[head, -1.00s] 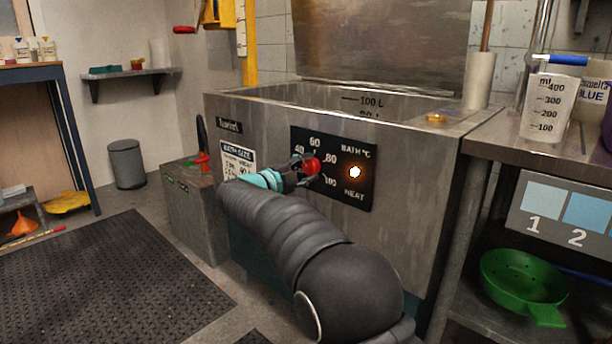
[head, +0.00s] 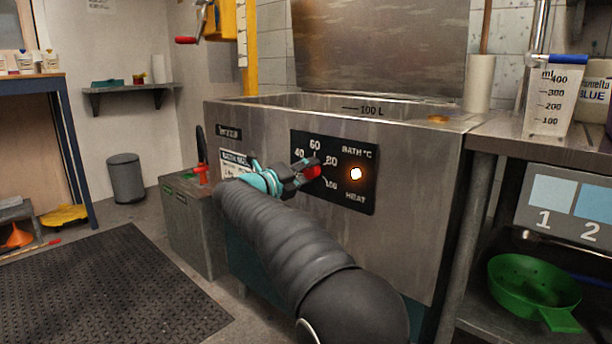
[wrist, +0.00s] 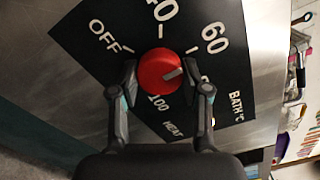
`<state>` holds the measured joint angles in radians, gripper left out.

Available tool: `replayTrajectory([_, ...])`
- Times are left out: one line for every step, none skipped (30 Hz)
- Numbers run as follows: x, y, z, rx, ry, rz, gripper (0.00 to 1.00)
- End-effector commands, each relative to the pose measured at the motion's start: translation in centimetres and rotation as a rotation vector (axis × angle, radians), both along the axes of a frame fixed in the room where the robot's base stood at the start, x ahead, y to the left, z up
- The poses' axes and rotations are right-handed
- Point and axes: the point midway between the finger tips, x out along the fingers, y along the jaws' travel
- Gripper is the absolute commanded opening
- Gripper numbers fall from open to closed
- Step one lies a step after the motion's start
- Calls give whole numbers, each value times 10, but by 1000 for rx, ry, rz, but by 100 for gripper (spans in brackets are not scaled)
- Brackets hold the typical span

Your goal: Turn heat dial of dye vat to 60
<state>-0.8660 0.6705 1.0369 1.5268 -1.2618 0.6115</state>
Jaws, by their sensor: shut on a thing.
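The heat dial (head: 312,172) is a round red knob on a black panel (head: 361,198) on the front of the steel dye vat (head: 418,180). In the wrist view the dial (wrist: 156,72) shows a pale pointer mark aimed right and slightly up, on the 60 to 80 side. The exact reading cannot be told; a finger covers most of the 80. My gripper (wrist: 160,74) is shut on the dial, one finger on each side. In the head view my gripper (head: 304,172) hides the dial's left part. A lamp (head: 356,174) beside the dial glows orange.
A steel shelf unit with a measuring jug (head: 548,103) and a green colander (head: 533,287) stands at right. A grey box (head: 198,232) with a red-handled part stands left of the vat. A black mat (head: 95,290) covers the floor at left.

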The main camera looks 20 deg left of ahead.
Motion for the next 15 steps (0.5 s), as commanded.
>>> replayTrajectory([1, 0, 0, 13, -6, 1, 12])
replayTrajectory([1, 0, 0, 20, -9, 1, 12])
replayTrajectory([1, 0, 0, 29, -13, 1, 12])
replayTrajectory([1, 0, 0, 34, -15, 1, 12])
replayTrajectory([1, 0, 0, 38, -16, 1, 12])
replayTrajectory([1, 0, 0, 43, -18, 1, 12])
replayTrajectory([1, 0, 0, 46, -20, 1, 12])
replayTrajectory([1, 0, 0, 49, -21, 1, 12])
replayTrajectory([1, 0, 0, 51, -21, 1, 12])
replayTrajectory([1, 0, 0, 52, -22, 1, 12])
replayTrajectory([1, 0, 0, 52, -22, 1, 12])
replayTrajectory([1, 0, 0, 53, -23, 1, 12])
replayTrajectory([1, 0, 0, 53, -23, 1, 12])
replayTrajectory([1, 0, 0, 52, -22, 1, 12])
replayTrajectory([1, 0, 0, 52, -22, 1, 12])
